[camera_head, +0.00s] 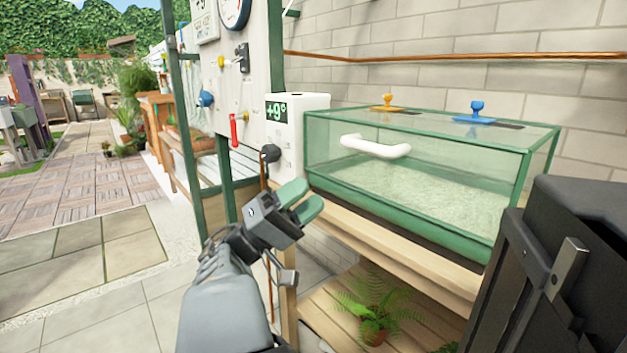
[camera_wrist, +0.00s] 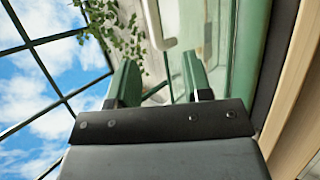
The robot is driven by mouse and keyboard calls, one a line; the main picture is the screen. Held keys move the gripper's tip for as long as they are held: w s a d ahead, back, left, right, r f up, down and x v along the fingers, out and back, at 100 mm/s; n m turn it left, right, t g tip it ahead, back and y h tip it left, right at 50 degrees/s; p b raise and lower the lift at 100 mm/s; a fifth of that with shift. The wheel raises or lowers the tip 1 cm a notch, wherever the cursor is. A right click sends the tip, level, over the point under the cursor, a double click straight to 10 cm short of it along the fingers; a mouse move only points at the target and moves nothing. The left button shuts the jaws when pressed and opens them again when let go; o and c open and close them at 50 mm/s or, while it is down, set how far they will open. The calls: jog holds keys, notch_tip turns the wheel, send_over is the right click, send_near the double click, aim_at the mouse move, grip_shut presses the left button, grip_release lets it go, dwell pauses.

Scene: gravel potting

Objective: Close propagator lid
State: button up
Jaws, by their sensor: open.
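The propagator is a glass box with a green frame, standing on a wooden bench. Its clear lid (camera_head: 330,132) looks seated on the green base (camera_head: 400,217), with no gap that I can see. A white handle (camera_head: 376,146) is on the front pane, and it also shows in the wrist view (camera_wrist: 154,24) beyond the fingers. My gripper (camera_head: 304,201) has green fingers, is open and empty, and is left of and below the handle, apart from it. In the wrist view my gripper (camera_wrist: 161,78) shows both fingers spread.
A white box reading +9° (camera_head: 297,125) stands left of the propagator. A board with knobs and a red lever (camera_head: 234,130) is further left. An orange knob (camera_head: 388,101) and a blue knob (camera_head: 476,111) sit on top. A potted fern (camera_head: 374,325) is on the lower shelf.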

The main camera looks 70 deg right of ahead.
jog(key=shift+v, duration=1.05)
jog(key=shift+s, duration=0.1)
jog(key=w+a+r+n+t+y+p, duration=0.4)
jog(key=w+a+n+t+p, duration=0.55)
jog(key=t+p, duration=1.25)
jog(key=w+a+r+n+t+y+p, duration=0.1)
jog(key=w+a+r+n+y+p, duration=0.2)
jog(key=a+p, duration=0.6)
jog(key=w+a+r+n+t+y+p, duration=0.2)
jog(key=w+a+r+y+p, duration=0.3)
jog(key=a+r+p, duration=0.3)
jog(key=a+n+y+p, duration=0.1)
jog(key=p, duration=0.2)
jog(key=shift+w+a+r+p, duration=0.3)
jog(key=shift+a, duration=0.05)
